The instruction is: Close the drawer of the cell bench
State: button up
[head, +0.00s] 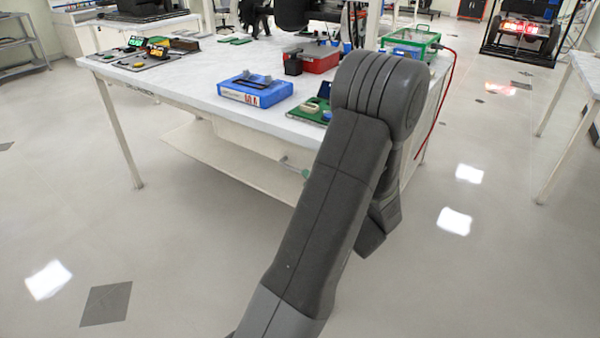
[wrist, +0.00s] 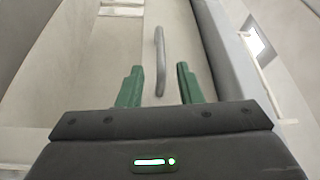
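The cell bench (head: 190,80) has a pale marble-like top and stands ahead of me. Under its top is a pale panel that looks like the drawer front (head: 262,140); my arm covers its right part. How far the drawer stands out is hard to tell. In the wrist view a grey bar handle (wrist: 160,60) runs along a pale face, which I take for the drawer front (wrist: 182,45). My gripper (wrist: 158,82) is open, its two green fingers apart, with the handle's near end showing between them. Contact cannot be judged. In the head view the gripper is mostly hidden behind my arm.
A blue case (head: 255,90), a red box (head: 312,58) and a green-framed box (head: 410,40) sit on the bench top. A low shelf (head: 225,165) and a bench leg (head: 120,130) are below.

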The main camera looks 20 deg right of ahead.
aim_at(294, 169)
jog(key=v, duration=0.6)
jog(key=shift+s, duration=0.25)
jog(key=shift+w, duration=0.15)
jog(key=x, duration=1.3)
jog(key=shift+w+a, duration=0.15)
jog(key=shift+w, duration=0.15)
jog(key=shift+s+a, duration=0.1)
jog(key=shift+s, duration=0.1)
